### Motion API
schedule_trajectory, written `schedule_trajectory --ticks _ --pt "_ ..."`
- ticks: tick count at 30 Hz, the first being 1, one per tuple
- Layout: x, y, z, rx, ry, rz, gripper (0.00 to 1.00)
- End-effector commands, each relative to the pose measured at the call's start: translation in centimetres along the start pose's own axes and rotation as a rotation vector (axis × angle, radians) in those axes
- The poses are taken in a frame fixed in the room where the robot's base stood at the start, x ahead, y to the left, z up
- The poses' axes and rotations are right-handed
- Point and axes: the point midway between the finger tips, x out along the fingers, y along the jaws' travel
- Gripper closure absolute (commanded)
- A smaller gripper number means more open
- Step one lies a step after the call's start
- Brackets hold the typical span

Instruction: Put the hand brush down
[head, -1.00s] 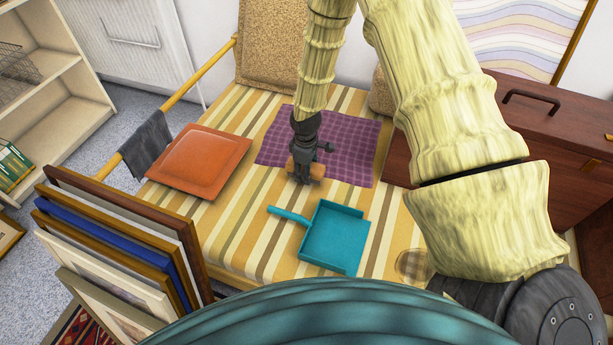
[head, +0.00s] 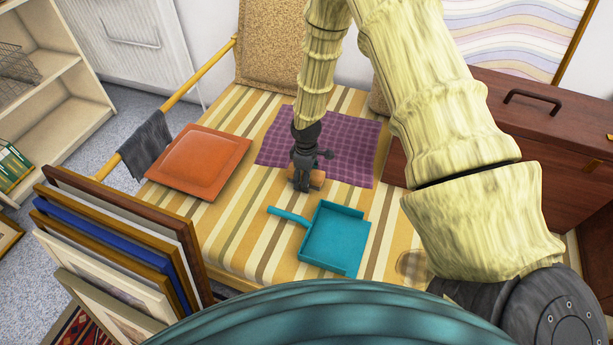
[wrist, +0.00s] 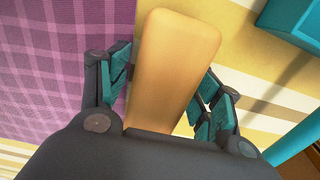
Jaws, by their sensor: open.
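The hand brush (head: 317,179) lies at the edge of the purple checked cloth on the striped seat, largely hidden behind my gripper in the head view. In the wrist view its plain tan wooden back (wrist: 173,68) runs between my fingers; its bristles are hidden. My gripper (head: 304,186) points down over the brush. In the wrist view the gripper (wrist: 165,88) is open, with one teal-padded finger on each side of the brush. A gap shows on the right side; contact on the left side is hard to tell.
A teal dustpan (head: 337,238) lies just in front of the brush, and the purple cloth (head: 350,150) lies behind it. An orange square tray (head: 200,160) is to the left. Framed pictures (head: 120,235) stand at the front left. A dark red chest (head: 510,130) is at the right.

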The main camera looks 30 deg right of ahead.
Motion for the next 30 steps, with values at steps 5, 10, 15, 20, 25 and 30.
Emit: schedule_trajectory --ticks 5,10,15,20,25,30 --pt "-0.8 0.0 0.0 0.000 0.000 0.000 0.35" --pt "-3.2 0.0 0.0 0.000 0.001 0.001 0.35" --pt "-6.4 0.0 -0.1 0.000 0.001 0.001 0.35" --pt "-9.0 0.0 0.0 0.000 0.001 0.001 0.35" --pt "-11.1 0.0 0.0 0.001 0.001 0.000 0.35" --pt "-12.1 0.0 0.0 0.001 0.000 0.000 0.35"
